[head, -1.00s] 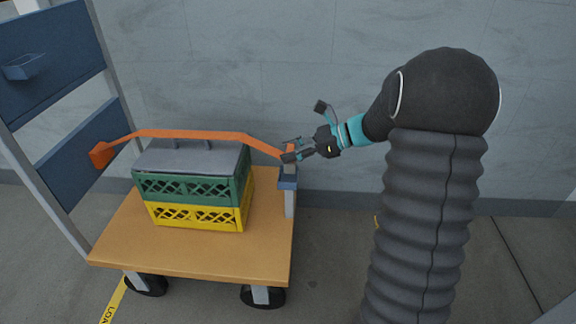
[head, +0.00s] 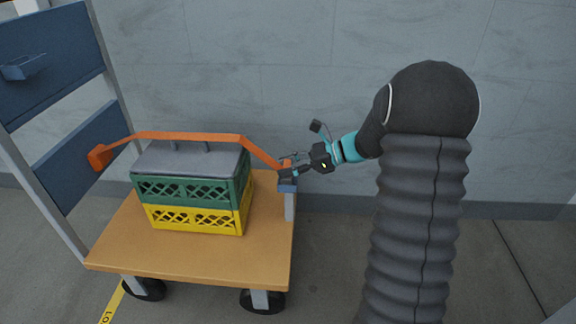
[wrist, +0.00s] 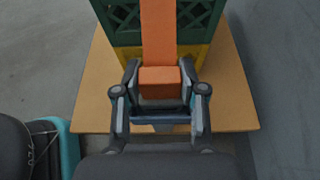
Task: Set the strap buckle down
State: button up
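The strap buckle (wrist: 160,82) is an orange block at the near end of the orange strap (head: 190,135), which runs over the grey lid of the stacked crates. My gripper (head: 285,168) is at the cart's right edge with the buckle between its fingers. In the wrist view, my gripper (wrist: 160,78) has a finger close against each side of the buckle, and it appears shut on it. The blue bracket (head: 288,186) on the cart's corner post is just below. Whether the buckle touches the bracket is hidden by the fingers.
The green crate (head: 190,192) sits on the yellow crate (head: 195,219) on the cart's wooden deck (head: 180,262). An orange strap end (head: 99,157) is by the blue panel at left. A grey wall is close behind.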

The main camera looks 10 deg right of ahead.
jog(key=o, duration=0.3)
jog(key=shift+r, duration=0.1)
jog(key=shift+d+r, duration=0.1)
jog(key=shift+r, duration=0.1)
jog(key=p+v, duration=0.2)
jog(key=v, duration=1)
jog(key=s+a+r+n+g+h, duration=0.35)
jog(key=s+a+n+h, duration=0.35)
jog(key=s+a+n, duration=0.55)
jog(key=shift+s+d+r+n+t+h, duration=0.3)
jog(key=shift+s+n+t+h, duration=0.6)
jog(key=shift+s+n, duration=1.05)
jog(key=shift+s+d+r+n+t+h, duration=0.3)
jog(key=shift+s+n+t+h, duration=0.65)
jog(key=shift+s, duration=1.95)
jog(key=shift+s+d+r+n+t+h, duration=0.3)
jog(key=shift+s+n+t+h, duration=0.55)
jog(key=shift+s+n, duration=1.2)
